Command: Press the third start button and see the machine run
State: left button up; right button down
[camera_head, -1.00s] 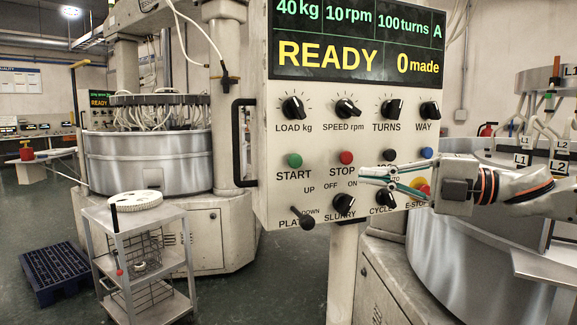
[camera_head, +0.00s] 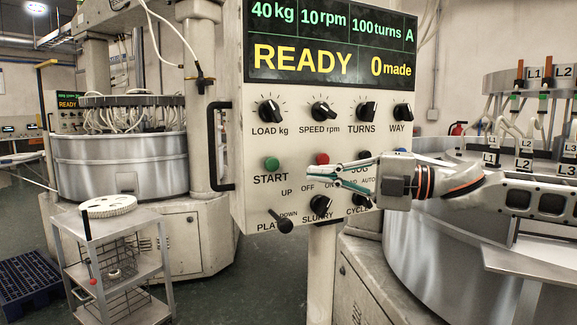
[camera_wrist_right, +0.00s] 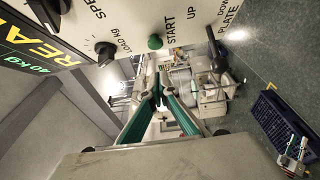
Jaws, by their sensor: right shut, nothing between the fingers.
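The control panel (camera_head: 290,105) faces me, and its display (camera_head: 330,45) reads READY, 0 made. The green START button (camera_head: 272,164) is on the panel's left side; it also shows in the right wrist view (camera_wrist_right: 155,42). The red STOP button (camera_head: 322,158) is right of it, its label hidden behind my gripper. My right gripper (camera_head: 310,174) is shut and empty, its tips pointing left in front of the panel, right of START and below STOP. In the right wrist view its green-lined fingers (camera_wrist_right: 158,98) meet at the tips. My left gripper is out of view.
Knobs run along the panel, with the PLATE lever (camera_head: 280,221) low on the left and a black handle (camera_head: 215,145) on its left edge. Large lapping machines (camera_head: 125,160) stand behind.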

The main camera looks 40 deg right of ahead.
aim_at(269, 165)
jog(key=w+p, duration=0.2)
jog(key=w+a+p, duration=0.1)
jog(key=w+p, duration=0.2)
jog(key=w+a+p, duration=0.1)
jog(key=w+p, duration=0.1)
jog(key=p, duration=0.1)
jog(key=shift+w+a+r, duration=0.1)
jog(key=shift+w+r, duration=0.25)
jog(key=shift+r, duration=0.05)
jog(key=shift+f, duration=0.1)
jog(key=shift+w+f, duration=0.15)
jog(key=shift+f, duration=0.1)
dwell(0.4)
jog(key=shift+r+p, duration=0.1)
jog(key=shift+p, duration=0.2)
